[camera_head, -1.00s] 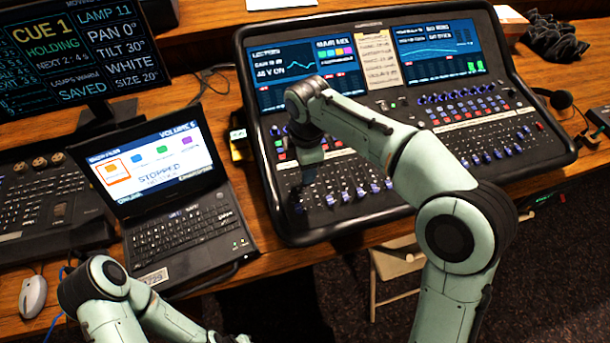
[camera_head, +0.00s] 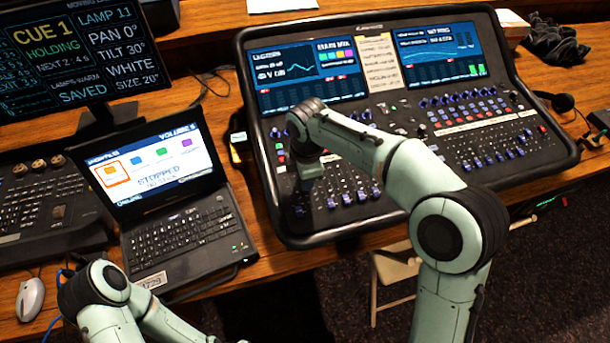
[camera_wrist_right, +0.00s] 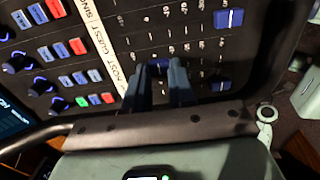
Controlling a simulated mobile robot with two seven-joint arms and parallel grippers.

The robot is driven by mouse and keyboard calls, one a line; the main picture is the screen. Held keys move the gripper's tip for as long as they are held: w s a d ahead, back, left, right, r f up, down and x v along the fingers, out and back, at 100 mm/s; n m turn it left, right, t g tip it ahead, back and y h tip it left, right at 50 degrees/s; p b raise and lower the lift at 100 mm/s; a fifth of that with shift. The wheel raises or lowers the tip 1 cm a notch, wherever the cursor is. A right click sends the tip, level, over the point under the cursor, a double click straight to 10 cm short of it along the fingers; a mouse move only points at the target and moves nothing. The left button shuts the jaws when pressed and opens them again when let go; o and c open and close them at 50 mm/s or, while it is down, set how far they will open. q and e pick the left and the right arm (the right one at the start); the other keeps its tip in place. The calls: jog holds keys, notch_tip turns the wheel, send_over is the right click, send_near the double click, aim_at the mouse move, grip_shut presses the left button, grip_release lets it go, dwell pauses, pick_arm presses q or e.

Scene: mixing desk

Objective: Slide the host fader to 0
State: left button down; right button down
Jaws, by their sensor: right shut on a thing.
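The mixing desk (camera_head: 272,190) lies on the table in the head view. My right arm reaches over its lower left fader bank, and the gripper (camera_head: 299,203) is small and dark there. In the right wrist view my right gripper's two dark fingers (camera_wrist_right: 160,80) are closed around a blue fader cap (camera_wrist_right: 158,66), which is mostly hidden between them. This fader lines up with the HOST label on the white strip (camera_wrist_right: 112,42). Its exact scale mark cannot be read. My left arm shows at the lower left of the head view, but its gripper is outside the picture.
Other blue fader caps stand close by in the right wrist view, one at upper right (camera_wrist_right: 228,18) and one beside the fingers (camera_wrist_right: 218,83). A laptop (camera_head: 185,240) stands left of the desk. The desk's raised dark rim (camera_head: 300,241) runs along its front.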

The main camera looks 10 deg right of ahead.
jog(key=shift+w+r+p, duration=0.1)
jog(key=shift+r+p, duration=0.1)
jog(key=shift+p, duration=0.35)
jog(key=shift+w+f, duration=0.1)
jog(key=shift+f, duration=0.1)
pick_arm(q)
jog(key=shift+w+r, duration=0.2)
jog(key=shift+r, duration=0.4)
pick_arm(e)
jog(key=c, duration=0.9)
grip_release()
pick_arm(q)
jog(key=r+p, duration=0.1)
jog(key=w+r+p, duration=0.1)
jog(key=shift+w+r, duration=0.2)
jog(key=shift+r, duration=0.2)
pick_arm(e)
jog(key=r, duration=0.4)
jog(key=s+r, duration=0.1)
jog(key=r, duration=0.8)
jog(key=shift+s+r, duration=0.2)
jog(key=shift+s, duration=0.05)
